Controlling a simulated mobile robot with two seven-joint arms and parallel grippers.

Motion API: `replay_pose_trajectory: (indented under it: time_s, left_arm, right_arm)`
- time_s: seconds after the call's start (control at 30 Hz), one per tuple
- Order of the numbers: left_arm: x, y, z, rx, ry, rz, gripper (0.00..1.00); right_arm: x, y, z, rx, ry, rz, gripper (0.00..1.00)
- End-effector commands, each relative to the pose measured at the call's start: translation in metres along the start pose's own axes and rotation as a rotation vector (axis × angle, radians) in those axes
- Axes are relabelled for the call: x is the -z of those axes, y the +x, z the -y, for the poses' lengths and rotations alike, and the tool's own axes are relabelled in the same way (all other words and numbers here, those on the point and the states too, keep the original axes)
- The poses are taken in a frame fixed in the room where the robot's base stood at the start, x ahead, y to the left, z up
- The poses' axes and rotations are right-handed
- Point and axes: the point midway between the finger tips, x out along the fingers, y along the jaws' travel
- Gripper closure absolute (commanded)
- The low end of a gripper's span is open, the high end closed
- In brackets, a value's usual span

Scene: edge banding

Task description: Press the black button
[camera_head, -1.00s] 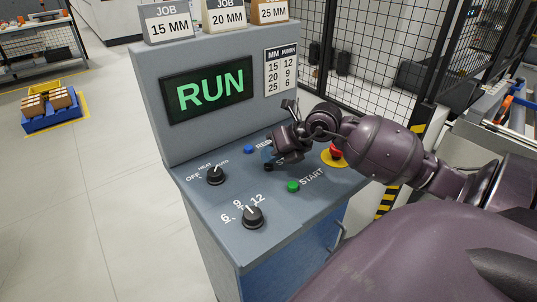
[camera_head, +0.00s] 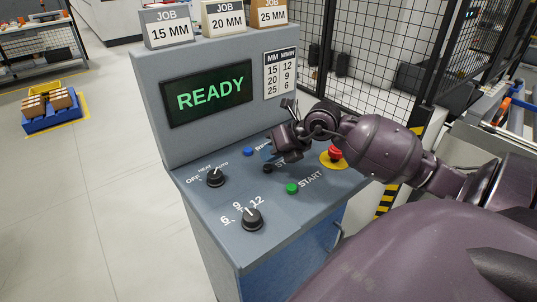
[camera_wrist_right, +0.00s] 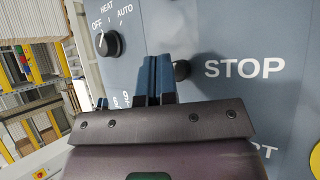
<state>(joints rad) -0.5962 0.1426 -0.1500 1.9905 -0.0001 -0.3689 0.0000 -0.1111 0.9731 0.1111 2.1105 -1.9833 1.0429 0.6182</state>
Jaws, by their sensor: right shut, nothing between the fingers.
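The black button (camera_head: 267,168) sits on the sloped grey panel, left of the partly hidden STOP label. In the right wrist view the black button (camera_wrist_right: 181,70) shows just right of the fingers, partly covered by them, with the whole word STOP beside it. My right gripper (camera_head: 269,153) is shut and empty, held just above and behind the button in the head view. It appears apart from the button. In the wrist view its shut fingers (camera_wrist_right: 157,80) point at the panel. The display (camera_head: 210,93) reads READY. My left gripper is out of view.
Around it are a blue button (camera_head: 248,151), a green START button (camera_head: 292,188), a red emergency button (camera_head: 335,153) on yellow, a HEAT knob (camera_head: 215,177) and a speed knob (camera_head: 252,219). A mesh fence (camera_head: 375,70) stands behind.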

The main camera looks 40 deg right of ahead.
Motion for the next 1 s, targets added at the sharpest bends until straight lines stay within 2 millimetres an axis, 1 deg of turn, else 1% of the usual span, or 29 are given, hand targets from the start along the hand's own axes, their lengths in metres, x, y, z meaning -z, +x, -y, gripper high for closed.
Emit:
replay_pose_trajectory:
  time_s: [0.07,0.47,0.67,1.0]
  left_arm:
    - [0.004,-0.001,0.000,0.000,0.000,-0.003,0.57]
    - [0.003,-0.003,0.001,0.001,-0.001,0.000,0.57]
    - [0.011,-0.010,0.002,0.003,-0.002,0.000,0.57]
    - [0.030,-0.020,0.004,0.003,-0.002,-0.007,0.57]
  right_arm:
    - [-0.002,-0.003,-0.002,0.000,0.000,0.000,1.00]
    - [-0.003,-0.004,-0.003,-0.001,0.000,0.001,1.00]
    - [-0.011,-0.014,-0.011,-0.001,-0.001,0.003,1.00]
    - [-0.025,-0.033,-0.025,-0.002,0.000,0.002,1.00]
